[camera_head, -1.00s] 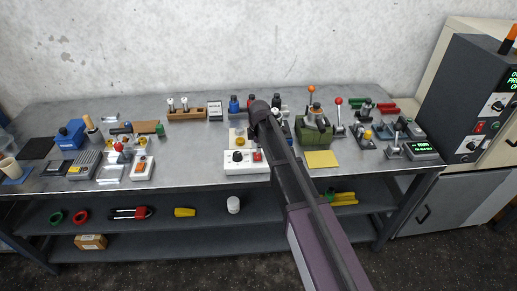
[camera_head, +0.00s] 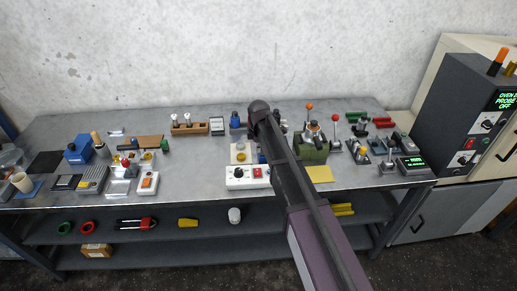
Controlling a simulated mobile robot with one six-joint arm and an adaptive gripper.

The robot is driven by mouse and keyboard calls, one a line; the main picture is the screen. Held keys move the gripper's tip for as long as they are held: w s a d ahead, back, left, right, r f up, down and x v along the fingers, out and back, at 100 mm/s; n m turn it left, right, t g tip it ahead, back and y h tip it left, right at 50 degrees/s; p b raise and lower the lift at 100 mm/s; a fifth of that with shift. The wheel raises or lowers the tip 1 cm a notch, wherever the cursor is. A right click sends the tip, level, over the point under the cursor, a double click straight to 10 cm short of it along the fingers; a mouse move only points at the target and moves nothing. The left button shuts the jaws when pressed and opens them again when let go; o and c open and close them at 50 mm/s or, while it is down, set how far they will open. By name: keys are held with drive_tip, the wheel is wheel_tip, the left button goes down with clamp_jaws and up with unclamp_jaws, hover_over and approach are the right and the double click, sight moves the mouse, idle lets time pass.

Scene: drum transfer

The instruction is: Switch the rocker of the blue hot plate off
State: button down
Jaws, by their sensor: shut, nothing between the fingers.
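A white control box (camera_head: 238,184) with a black knob and a red rocker (camera_head: 257,173) stands at the bench's front edge, just left of my arm. A pale round vessel (camera_head: 240,156) is behind it, and a small blue patch shows beside my arm; I cannot tell whether this is the blue hot plate. Another white box (camera_head: 142,190) with an orange-red switch (camera_head: 147,182) stands to the left. A blue device (camera_head: 76,153) is farther left. Which way any rocker is tipped is too small to tell. My arm reaches over the bench; my gripper is hidden behind it.
The grey bench (camera_head: 205,199) is crowded with small items. A green device (camera_head: 312,150) with levers and a yellow pad (camera_head: 319,174) lie right of my arm. A dark oven unit (camera_head: 460,110) stands at the right. Bare bench lies between the two white boxes.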

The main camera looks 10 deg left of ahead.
drive_tip(key=shift+w+a+r+p, duration=0.1)
drive_tip(key=shift+w+r+p, duration=0.1)
drive_tip(key=shift+r+p, duration=1.3)
drive_tip(key=shift+r, duration=0.1)
drive_tip(key=s+d+f+m+b, duration=0.1)
drive_tip(key=s+d+m+b, duration=0.1)
drive_tip(key=s+d+m, duration=0.8)
drive_tip(key=s+d+f+m+g+b, duration=0.1)
drive_tip(key=s+d+f+m+b, duration=0.1)
drive_tip(key=s+d+m, duration=0.8)
drive_tip(key=s+d, duration=0.4)
drive_tip(key=d, duration=0.5)
drive_tip(key=shift+d+f+m, duration=0.2)
drive_tip(key=shift+f+m, duration=0.05)
drive_tip(key=shift+m, duration=0.15)
drive_tip(key=shift+w, duration=0.1)
